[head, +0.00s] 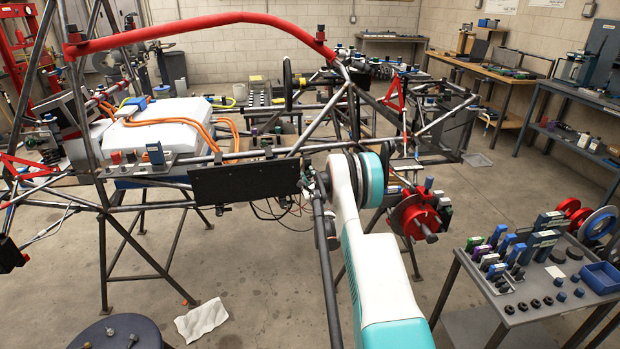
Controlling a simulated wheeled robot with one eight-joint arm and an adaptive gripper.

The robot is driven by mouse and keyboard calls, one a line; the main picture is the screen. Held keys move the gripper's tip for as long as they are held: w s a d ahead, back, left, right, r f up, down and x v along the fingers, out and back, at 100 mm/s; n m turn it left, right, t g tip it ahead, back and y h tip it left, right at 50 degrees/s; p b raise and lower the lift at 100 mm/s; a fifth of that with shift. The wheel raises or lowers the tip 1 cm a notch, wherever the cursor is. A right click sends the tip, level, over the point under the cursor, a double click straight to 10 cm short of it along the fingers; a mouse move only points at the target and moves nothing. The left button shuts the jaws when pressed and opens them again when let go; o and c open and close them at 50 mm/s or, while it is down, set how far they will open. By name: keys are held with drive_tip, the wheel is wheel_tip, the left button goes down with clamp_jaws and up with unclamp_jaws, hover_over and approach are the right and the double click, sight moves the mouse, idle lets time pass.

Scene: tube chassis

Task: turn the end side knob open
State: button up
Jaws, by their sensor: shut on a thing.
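The tube chassis (230,158) of dark and grey tubes stands on trestle legs across the left and middle of the head view. I cannot pick out the end side knob for certain. Small red and blue fittings (428,184) sit on the tubes at the chassis's right end, just right of my arm, above a red disc with a dark hub (416,216). My white and teal arm reaches from the bottom edge up to the chassis's right part. My gripper does not show; the arm's own links hide that spot.
A grey cart (548,290) with several blue, green and purple clamps stands at the lower right. A dark round stool top (118,333) with small parts is at lower left. A white cloth (202,320) lies on the floor.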

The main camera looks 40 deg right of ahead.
drive_tip(key=n, duration=1.1)
drive_tip(key=shift+f, duration=0.1)
drive_tip(key=shift+a+n, duration=0.1)
drive_tip(key=shift+n, duration=1.7)
drive_tip(key=o, duration=1.1)
drive_tip(key=shift+c, duration=0.2)
